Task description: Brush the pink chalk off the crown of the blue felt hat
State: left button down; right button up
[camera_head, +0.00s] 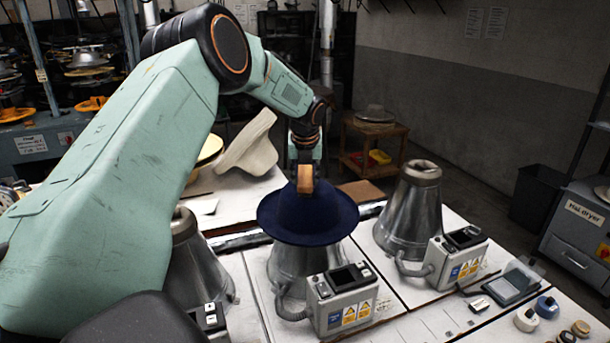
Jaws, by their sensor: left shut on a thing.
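The blue felt hat (330,222) sits brim-down on the middle metal steamer cone (290,262), its dark crown facing up. My left gripper (305,160) is above the crown, shut on a brown wooden brush (305,180). The brush's lower end is at the top of the crown; I cannot tell whether it touches. I see no pink chalk on the crown; the brush covers part of it. My right gripper is not in view.
Another metal cone (410,212) stands to the right, and one is partly hidden at left behind my arm. Control boxes (345,298) stand in front of the cones. A cream hat form (250,150) lies behind. Small round items (546,306) lie at the right front.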

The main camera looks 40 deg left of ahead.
pick_arm(q)
jog(key=shift+w+a+f, duration=0.15)
jog(key=shift+f, duration=0.15)
jog(key=shift+s, duration=0.25)
jog(key=shift+w+f, duration=0.25)
jog(key=shift+f, duration=0.3)
jog(key=shift+s+f, duration=0.1)
jog(key=shift+s, duration=0.15)
jog(key=shift+w+f, duration=0.1)
jog(key=shift+f, duration=0.05)
